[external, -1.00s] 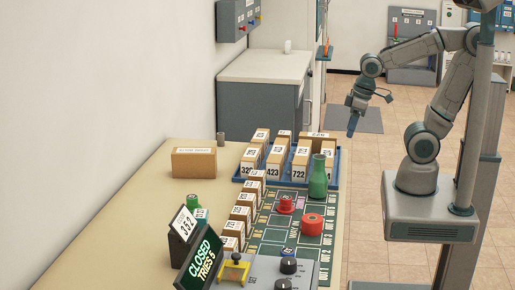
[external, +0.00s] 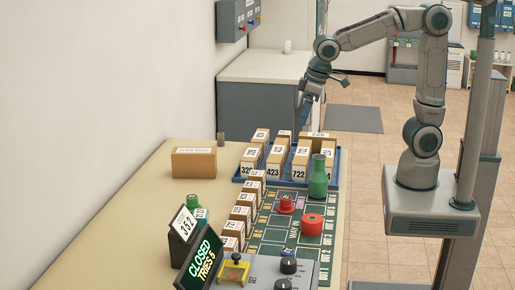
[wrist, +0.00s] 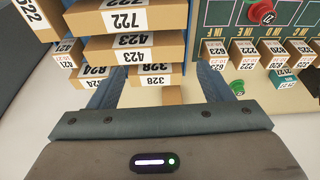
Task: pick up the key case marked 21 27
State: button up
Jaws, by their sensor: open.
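My gripper (external: 303,118) is open and empty, pointing down at the back of the blue tray (external: 262,185). In the wrist view its two blue fingers (wrist: 160,84) are apart, with the tan case marked 328 (wrist: 153,81) seen ahead between them. Small cases with red codes too small to read surely include one at the left (wrist: 67,53) and one in the row at the right (wrist: 216,56). The external view shows that row of small cases (external: 240,215) beside the tray.
A green bottle (external: 318,177) stands at the tray's front right corner. A red roll (external: 312,225) sits on the green board (external: 268,236). A tan box (external: 194,164) lies on the left of the table. A control panel (external: 262,268) and a CLOSED sign (external: 203,256) stand in front.

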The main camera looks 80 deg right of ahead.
jog(key=w+a+r+p, duration=0.1)
jog(key=w+a, duration=0.8)
jog(key=n+t+p, duration=0.1)
jog(key=p, duration=0.2)
send_near(204, 213)
jog(key=shift+y, duration=0.3)
jog(key=x, duration=0.2)
jog(key=p+x, duration=0.1)
jog(key=x, duration=0.2)
jog(key=p+x, duration=0.1)
jog(key=x, duration=0.1)
jog(key=shift+s+d+f, duration=0.2)
jog(key=shift+f, duration=0.05)
jog(key=shift+w+p+x, duration=0.25)
jog(key=shift+p+x, duration=0.7)
jog(key=shift+x, duration=0.95)
jog(key=shift+w+f, duration=0.3)
jog(key=shift+f, duration=0.35)
jog(key=c, duration=1.1)
